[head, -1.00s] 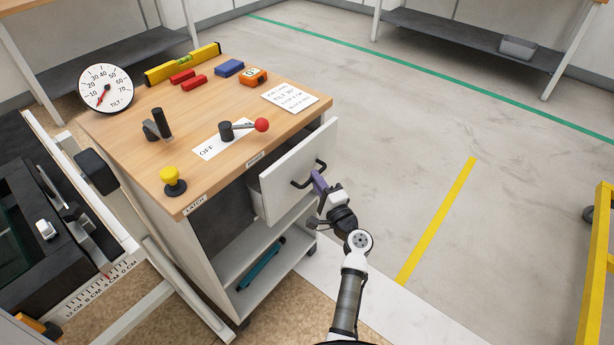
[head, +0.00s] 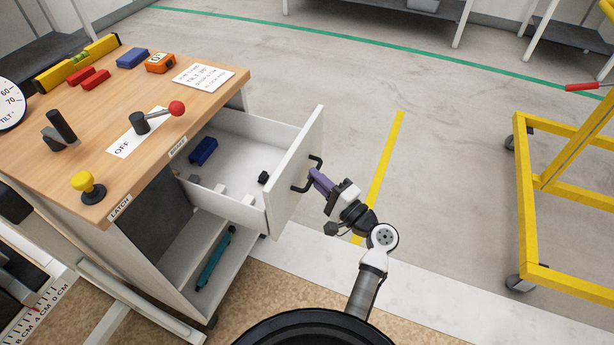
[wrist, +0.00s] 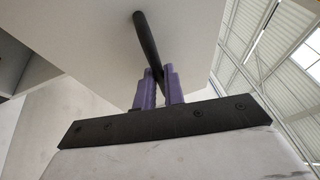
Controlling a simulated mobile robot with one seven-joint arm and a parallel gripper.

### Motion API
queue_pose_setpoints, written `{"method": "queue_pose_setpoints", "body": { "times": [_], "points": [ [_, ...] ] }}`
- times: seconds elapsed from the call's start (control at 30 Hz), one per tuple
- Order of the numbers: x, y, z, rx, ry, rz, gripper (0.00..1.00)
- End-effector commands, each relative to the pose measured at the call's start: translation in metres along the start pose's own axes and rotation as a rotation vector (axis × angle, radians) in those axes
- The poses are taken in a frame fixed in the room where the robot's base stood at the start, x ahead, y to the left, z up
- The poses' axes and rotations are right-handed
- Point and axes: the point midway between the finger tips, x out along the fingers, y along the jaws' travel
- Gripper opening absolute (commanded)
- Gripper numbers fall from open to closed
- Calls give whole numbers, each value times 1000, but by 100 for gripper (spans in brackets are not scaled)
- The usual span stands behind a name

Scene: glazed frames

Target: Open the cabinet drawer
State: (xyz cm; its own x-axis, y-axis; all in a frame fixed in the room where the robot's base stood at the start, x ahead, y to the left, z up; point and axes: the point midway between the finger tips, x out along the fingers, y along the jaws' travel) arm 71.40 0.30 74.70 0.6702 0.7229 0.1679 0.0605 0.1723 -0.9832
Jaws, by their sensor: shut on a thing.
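The cabinet drawer (head: 297,172) stands well out from the cabinet (head: 160,215), its inside open to view. A blue block (head: 203,151) and a few small dark and pale items lie in it. The black bar handle (head: 314,175) is on the white drawer front. My gripper (head: 315,178), with purple fingers, is shut on this handle. In the wrist view the two purple fingers (wrist: 158,90) close around the black handle (wrist: 148,45), and the drawer front (wrist: 90,45) fills the upper left.
The cabinet top (head: 150,90) holds a red-knobbed lever (head: 150,119), a yellow knob (head: 88,186) and several small items. A teal tool (head: 214,258) lies on the lower shelf. A yellow wheeled frame (head: 535,200) stands at the right. The floor between is clear.

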Motion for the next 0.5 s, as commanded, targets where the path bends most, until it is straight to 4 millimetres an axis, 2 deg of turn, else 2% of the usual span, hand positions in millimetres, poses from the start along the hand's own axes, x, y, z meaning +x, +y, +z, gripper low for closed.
{"method": "queue_pose_setpoints", "body": {
  "times": [0.4, 0.43, 0.5],
  "points": [
    [-2, 0, -1, 1, -1, 0, 0],
    [-2, 0, -1, 1, -1, 0, 14],
    [-2, 0, -1, 1, -1, 0, 24]
  ]
}}
